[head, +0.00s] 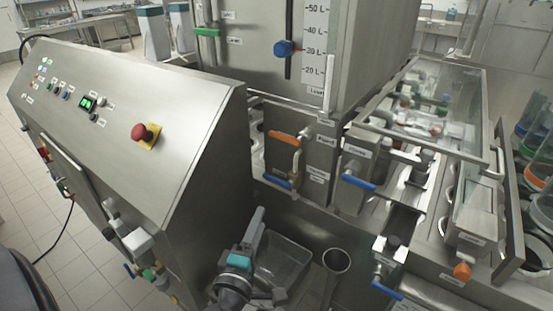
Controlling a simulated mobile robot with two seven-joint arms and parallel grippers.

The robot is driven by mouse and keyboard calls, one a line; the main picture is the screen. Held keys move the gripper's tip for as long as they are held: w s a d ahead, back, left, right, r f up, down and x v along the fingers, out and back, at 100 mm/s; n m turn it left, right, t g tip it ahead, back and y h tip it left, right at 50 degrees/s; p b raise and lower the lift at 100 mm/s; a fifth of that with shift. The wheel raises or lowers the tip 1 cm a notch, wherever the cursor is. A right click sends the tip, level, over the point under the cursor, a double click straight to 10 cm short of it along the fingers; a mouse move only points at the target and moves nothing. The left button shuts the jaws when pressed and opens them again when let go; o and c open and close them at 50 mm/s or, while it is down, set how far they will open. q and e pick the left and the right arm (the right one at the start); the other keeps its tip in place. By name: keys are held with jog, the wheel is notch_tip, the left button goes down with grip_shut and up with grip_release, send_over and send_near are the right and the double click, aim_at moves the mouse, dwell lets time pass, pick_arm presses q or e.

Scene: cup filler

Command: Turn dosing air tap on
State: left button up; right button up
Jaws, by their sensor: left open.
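Several taps with coloured lever handles show; their labels are too small to read, so I cannot tell which is the dosing air tap. On the central steel housing are an orange handle (283,137) and a blue handle (277,182) below it. Another blue handle (358,183) is on the block to the right, and a further blue handle (387,290) is at the lower right. Small valves (150,275) with teal and blue parts sit low on the control cabinet's side. My left gripper (262,257) is at bottom centre, open and empty, apart from the taps. My right gripper is out of view.
The sloped control cabinet (195,125) with a red emergency button (145,132) fills the left. A clear bin (282,262) and a steel tube (336,260) are right of my gripper. A glass-covered cup line (435,135) is at right. Tiled floor is free at far left.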

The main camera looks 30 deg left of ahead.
aim_at(271, 180)
pick_arm(q)
jog(key=shift+n+y, duration=0.3)
jog(key=x, duration=1.5)
jog(key=shift+w+a, duration=0.1)
jog(key=shift+a, duration=0.35)
jog(key=shift+c, duration=0.3)
jog(key=shift+f, duration=0.1)
grip_shut()
